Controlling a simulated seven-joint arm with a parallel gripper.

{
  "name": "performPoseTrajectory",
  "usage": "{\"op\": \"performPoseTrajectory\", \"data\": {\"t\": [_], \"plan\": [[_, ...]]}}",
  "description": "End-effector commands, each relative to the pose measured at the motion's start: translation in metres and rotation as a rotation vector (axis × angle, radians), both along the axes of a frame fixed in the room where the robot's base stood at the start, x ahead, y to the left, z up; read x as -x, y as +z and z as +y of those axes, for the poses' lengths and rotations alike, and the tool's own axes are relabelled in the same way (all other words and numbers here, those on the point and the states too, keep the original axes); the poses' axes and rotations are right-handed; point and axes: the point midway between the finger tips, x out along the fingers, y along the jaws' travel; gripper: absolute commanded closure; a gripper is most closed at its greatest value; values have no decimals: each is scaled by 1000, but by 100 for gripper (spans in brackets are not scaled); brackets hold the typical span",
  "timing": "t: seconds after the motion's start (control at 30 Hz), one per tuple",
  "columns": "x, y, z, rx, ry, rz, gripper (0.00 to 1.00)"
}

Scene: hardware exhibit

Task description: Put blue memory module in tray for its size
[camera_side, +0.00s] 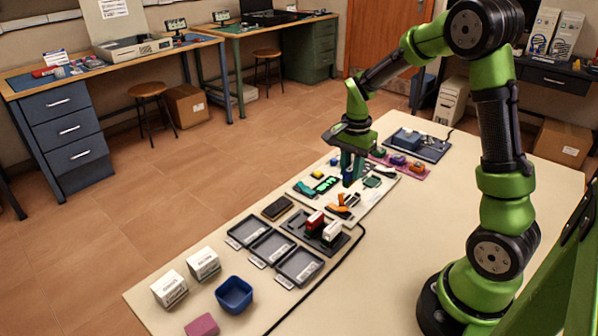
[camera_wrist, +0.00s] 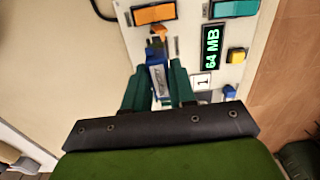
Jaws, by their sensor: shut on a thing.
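The blue memory module (camera_wrist: 158,77) is between the two green fingers of my gripper (camera_wrist: 160,86) in the wrist view. My gripper is shut on it, over a white panel (camera_wrist: 196,45). In the side view my gripper (camera_side: 352,168) points down at the panel; the module is a small blue patch there, partly hidden by the fingers. I cannot tell whether it touches the panel. The panel's display (camera_wrist: 212,46) reads "64 MB". Three dark grey trays lie in a row nearer the side camera: far tray (camera_side: 229,241), middle tray (camera_side: 252,257), near tray (camera_side: 279,277). Their labels are too small to read.
A black holder (camera_side: 297,222) with red and white upright blocks stands beside the trays. A dark flat block (camera_side: 277,208) lies between panel and trays. White boxes (camera_side: 169,288), a blue bin (camera_side: 234,296) and a pink block (camera_side: 202,325) are near the front. A black cable runs along the right.

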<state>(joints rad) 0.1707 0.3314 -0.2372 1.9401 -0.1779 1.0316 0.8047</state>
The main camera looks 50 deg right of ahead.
Motion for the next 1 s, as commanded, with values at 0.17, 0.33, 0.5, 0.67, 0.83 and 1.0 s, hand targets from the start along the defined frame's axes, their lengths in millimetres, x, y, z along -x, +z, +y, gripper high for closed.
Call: {"op": "performPoseTrajectory", "data": {"t": [0.17, 0.33, 0.5, 0.67, 0.83, 1.0], "plan": [[-23, -2, 60, 0, 154, 2, 97], [-40, -1, 139, 1, 268, 3, 97], [-43, 0, 205, 1, 305, 3, 97], [-43, 3, 239, 1, 263, 1, 97], [-43, 2, 238, 1, 183, 4, 97], [-43, -10, 237, 1, 175, 5, 97]]}}
